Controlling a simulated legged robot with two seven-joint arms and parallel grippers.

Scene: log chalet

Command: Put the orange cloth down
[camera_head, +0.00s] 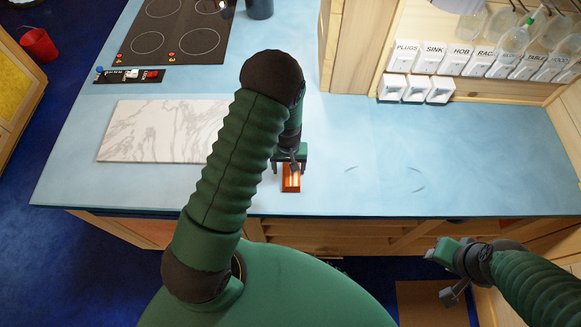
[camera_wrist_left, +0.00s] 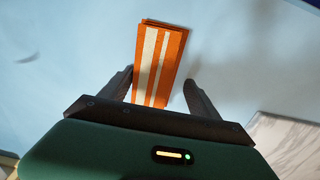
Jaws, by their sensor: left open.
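The orange cloth (camera_head: 291,183) is a folded strip with white stripes and lies on the blue countertop (camera_head: 340,150) close to its front edge. It also shows in the left wrist view (camera_wrist_left: 160,55), where its near end lies between the fingers. My left gripper (camera_head: 289,170) is open above the counter, with one finger on each side of the cloth. In the left wrist view (camera_wrist_left: 158,80) gaps show between the fingers and the cloth. My right gripper (camera_head: 448,272) is low at the bottom right, away from the cloth; its finger state is unclear.
A white marble board (camera_head: 150,130) lies left of the cloth. A black hob (camera_head: 175,35) is at the back left. White labelled switches (camera_head: 415,90) line the wall at the right. The counter right of the cloth is clear.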

